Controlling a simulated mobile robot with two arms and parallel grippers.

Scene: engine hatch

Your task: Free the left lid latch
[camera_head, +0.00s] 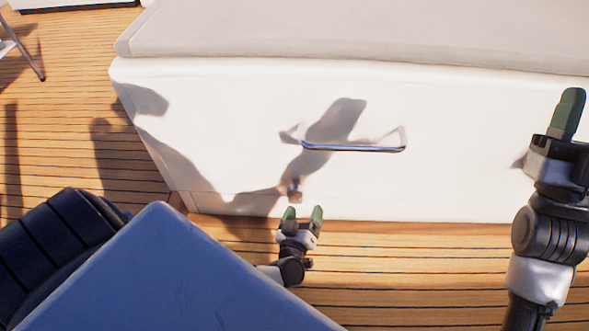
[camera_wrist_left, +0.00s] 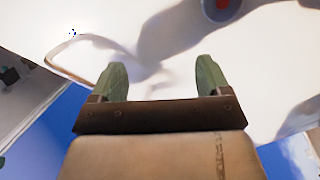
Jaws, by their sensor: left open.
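The left lid latch looks like a small round metal fitting (camera_head: 294,190) low on the white front, left of the middle. In the left wrist view a dark round piece with a red centre (camera_wrist_left: 222,8), probably the same fitting, is cut by the top edge. My left gripper (camera_head: 303,213) is open and empty, just below the latch and apart from it. In its wrist view the green fingers (camera_wrist_left: 154,80) stand apart with only the white front behind them. My right gripper (camera_head: 567,112) is up at the right edge, seen side-on, so its opening cannot be told.
A metal bar handle (camera_head: 352,149) sticks out of the white front (camera_head: 240,110), up and right of the latch; it also shows in the left wrist view (camera_wrist_left: 62,70). A grey cushioned lid (camera_head: 350,35) lies on top. Wooden deck (camera_head: 420,260) runs along the bottom.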

